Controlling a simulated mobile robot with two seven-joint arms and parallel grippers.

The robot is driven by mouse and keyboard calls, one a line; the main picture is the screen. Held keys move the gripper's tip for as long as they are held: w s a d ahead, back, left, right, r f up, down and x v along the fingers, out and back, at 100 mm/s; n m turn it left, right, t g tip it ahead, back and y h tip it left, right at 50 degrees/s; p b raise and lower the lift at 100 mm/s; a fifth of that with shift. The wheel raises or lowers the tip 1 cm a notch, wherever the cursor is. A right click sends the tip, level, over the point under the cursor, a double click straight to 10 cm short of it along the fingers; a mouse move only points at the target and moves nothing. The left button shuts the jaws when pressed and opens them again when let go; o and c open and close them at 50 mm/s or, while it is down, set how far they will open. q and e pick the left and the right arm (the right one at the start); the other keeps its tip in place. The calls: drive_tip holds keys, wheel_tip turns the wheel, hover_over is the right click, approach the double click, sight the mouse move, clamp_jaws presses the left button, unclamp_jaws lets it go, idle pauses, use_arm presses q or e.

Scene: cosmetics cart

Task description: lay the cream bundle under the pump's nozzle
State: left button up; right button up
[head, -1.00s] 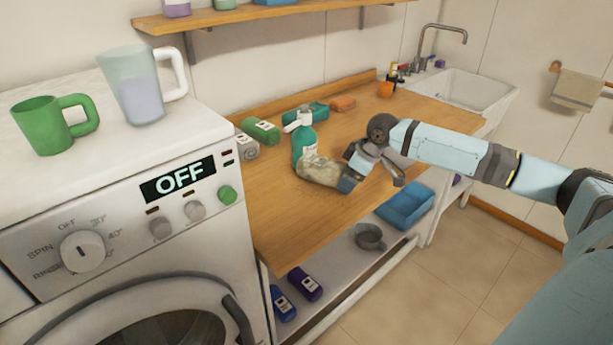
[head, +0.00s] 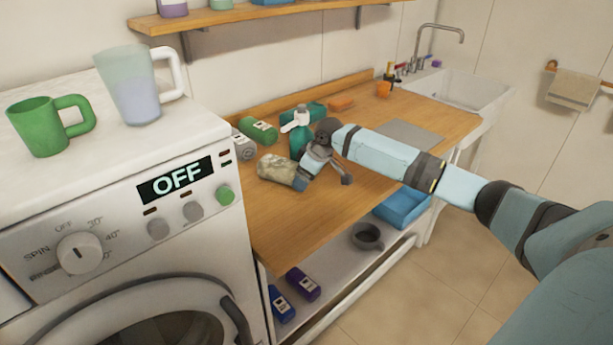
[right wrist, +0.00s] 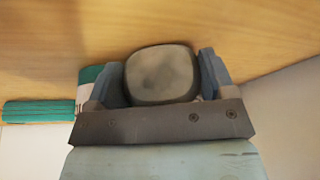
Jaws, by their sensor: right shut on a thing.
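The cream bundle (head: 277,170), a mottled roll, is at the wooden counter in front and to the left of the pump bottle. My right gripper (head: 303,183) is shut on the bundle's right end. In the right wrist view the bundle's rounded end (right wrist: 160,75) sits between the two fingers. The pump bottle (head: 297,143) is teal with a white head, and its nozzle (head: 288,127) points left. The bundle is lower in the picture than the nozzle; whether it touches the counter I cannot tell. My arm hides part of the bottle. My left gripper is out of view.
A green roll (head: 258,130) and a grey roll (head: 242,147) lie behind, to the left. A teal item and an orange block (head: 341,103) are at the back. A grey mat (head: 410,134) lies right. The washing machine (head: 120,215) borders the counter's left; its front is clear.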

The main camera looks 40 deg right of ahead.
drive_tip(key=o, duration=1.1)
drive_tip(key=shift+p+v, duration=0.35)
drive_tip(key=shift+v, duration=5.8)
drive_tip(key=shift+f, duration=0.1)
